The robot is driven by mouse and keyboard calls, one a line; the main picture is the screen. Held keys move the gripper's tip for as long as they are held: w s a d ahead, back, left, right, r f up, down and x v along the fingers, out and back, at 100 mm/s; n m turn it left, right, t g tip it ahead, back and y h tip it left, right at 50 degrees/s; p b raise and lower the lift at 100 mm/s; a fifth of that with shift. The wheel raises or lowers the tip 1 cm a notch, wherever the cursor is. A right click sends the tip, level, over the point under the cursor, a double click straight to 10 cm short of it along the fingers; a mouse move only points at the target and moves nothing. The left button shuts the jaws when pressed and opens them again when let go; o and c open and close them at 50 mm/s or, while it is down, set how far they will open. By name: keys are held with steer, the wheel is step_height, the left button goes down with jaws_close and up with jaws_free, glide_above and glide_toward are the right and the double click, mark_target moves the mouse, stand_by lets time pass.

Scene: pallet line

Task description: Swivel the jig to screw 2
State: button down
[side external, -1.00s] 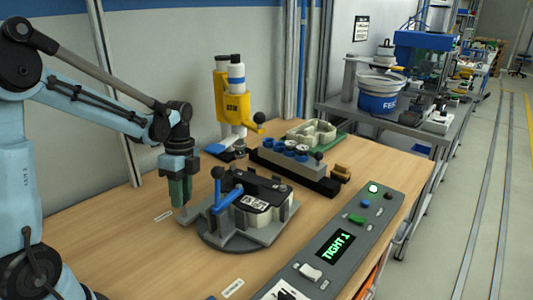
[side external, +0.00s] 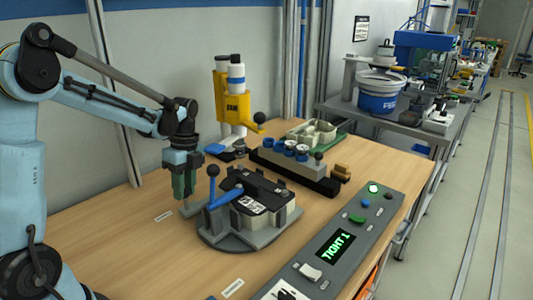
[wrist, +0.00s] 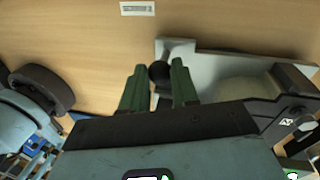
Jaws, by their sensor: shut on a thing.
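The jig (side external: 266,238) is a grey swivel plate on a round base on the bench, with a dark housing clamped on it. A blue lever handle (side external: 213,190) with a dark ball top stands on its near left side. My gripper (side external: 184,196) is at the jig's left edge, pointing down. In the wrist view its green fingers (wrist: 158,88) are shut around a dark round knob (wrist: 160,73) at the end of the jig's grey arm (wrist: 178,47). The fingers partly hide the knob.
A yellow screwdriver stand (side external: 236,108) is behind the jig. A rack with blue-topped parts (side external: 302,165) and a green tray (side external: 333,139) stand behind right. The control panel (side external: 310,270) in front reads "TIGHT 1". Bare bench lies left of the jig.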

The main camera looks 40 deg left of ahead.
steer(key=shift+w, duration=0.2)
steer(key=c, duration=0.9)
jaws_free()
steer(key=shift+s, duration=0.1)
steer(key=shift+o, duration=0.2)
step_height(320, 180, up, 12)
steer(key=w, duration=0.2)
steer(key=shift+w+a, duration=0.15)
steer(key=shift+a, duration=0.1)
steer(key=s+d+f+n+t, duration=0.2)
steer(key=s+d+n+t, duration=0.1)
steer(key=d+n, duration=0.4)
steer(key=s+d+f+n+t, duration=0.2)
steer(key=s+d+n+t, duration=0.2)
steer(key=n, duration=0.5)
steer(key=d+t, duration=0.2)
steer(key=d, duration=0.1)
steer(key=shift+d+f, duration=0.3)
steer(key=shift+f, duration=0.05)
